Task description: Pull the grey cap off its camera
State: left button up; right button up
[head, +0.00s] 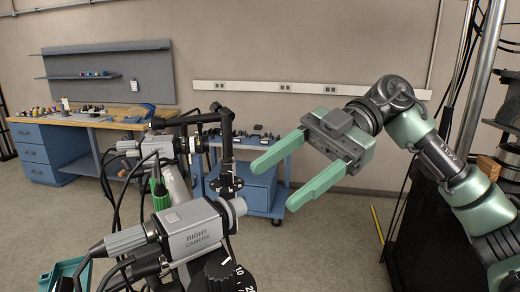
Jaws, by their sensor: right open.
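The nearer camera (192,232) is a light grey box marked "RIGHT CAMERA", mounted on a stand in the lower left of the head view, with its lens end facing right. A pale grey cap (238,206) appears to sit on that lens end. A second, similar camera (157,147) stands farther back, its dark lens also facing right. My right gripper (273,187) is open and empty. Its two long green fingers reach left, their tips to the right of the grey cap in the picture and apart from it. My left gripper is not in view.
A black upright post (227,140) with an arm rises behind the nearer camera. Dark cables hang at the left. A blue cart (262,190) with small items stands behind my fingers. A wooden-topped workbench (75,122) is at the back left. Open floor lies at the lower right.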

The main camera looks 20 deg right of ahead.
aim_at(243, 204)
jog(key=x, duration=0.2)
jog(key=p+x, duration=0.1)
jog(key=x, duration=0.3)
jog(key=shift+s+a+r+p, duration=0.25)
jog(key=shift+a+r+p, duration=0.05)
jog(key=shift+a, duration=0.15)
jog(key=shift+a+f, duration=0.15)
jog(key=shift+a, duration=0.1)
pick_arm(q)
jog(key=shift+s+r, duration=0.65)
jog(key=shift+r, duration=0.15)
pick_arm(e)
jog(key=shift+s+a+f, duration=0.1)
jog(key=shift+a, duration=0.1)
grip_shut()
jog(key=c, duration=1)
grip_release()
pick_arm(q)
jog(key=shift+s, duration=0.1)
pick_arm(e)
grip_shut()
